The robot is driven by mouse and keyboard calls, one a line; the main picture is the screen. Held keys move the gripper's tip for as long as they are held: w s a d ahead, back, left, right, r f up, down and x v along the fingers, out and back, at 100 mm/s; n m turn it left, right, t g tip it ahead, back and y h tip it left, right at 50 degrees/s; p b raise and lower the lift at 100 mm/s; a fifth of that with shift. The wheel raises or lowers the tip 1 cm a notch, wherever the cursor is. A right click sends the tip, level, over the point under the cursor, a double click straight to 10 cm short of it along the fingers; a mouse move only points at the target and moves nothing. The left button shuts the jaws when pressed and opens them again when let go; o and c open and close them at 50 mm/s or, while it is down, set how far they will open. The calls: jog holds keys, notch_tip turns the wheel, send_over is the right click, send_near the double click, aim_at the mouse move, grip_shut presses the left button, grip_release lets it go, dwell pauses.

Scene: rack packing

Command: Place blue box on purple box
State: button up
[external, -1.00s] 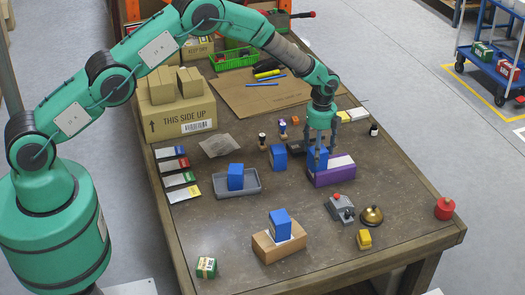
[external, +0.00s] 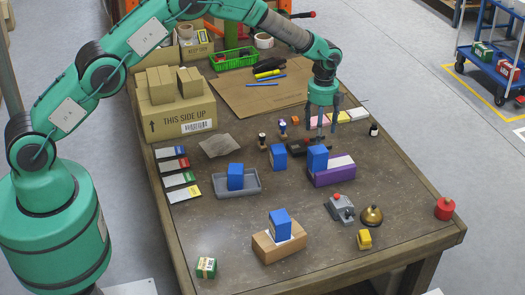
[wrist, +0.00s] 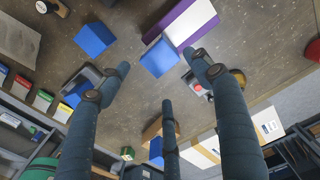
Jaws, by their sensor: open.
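A blue box (external: 317,160) stands upright on the left end of the purple box (external: 334,178), whose white top shows beside it. In the wrist view, the blue box (wrist: 160,57) lies beyond my fingertips and the purple box (wrist: 159,22) is behind it. My gripper (external: 321,126) is open and empty, above the blue box and apart from it. Other blue boxes stand on the table (external: 279,156), in a grey tray (external: 252,192) and on a brown box (external: 285,249).
A grey switch box (external: 340,208), a bell (external: 371,216) and a yellow block (external: 364,239) sit in front of the purple box. Stamps (external: 283,129) stand behind it. A large cardboard box (external: 180,112) is at the left. Table space is clear between the tray and purple box.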

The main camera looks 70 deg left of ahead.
jog(key=shift+r, duration=1.5)
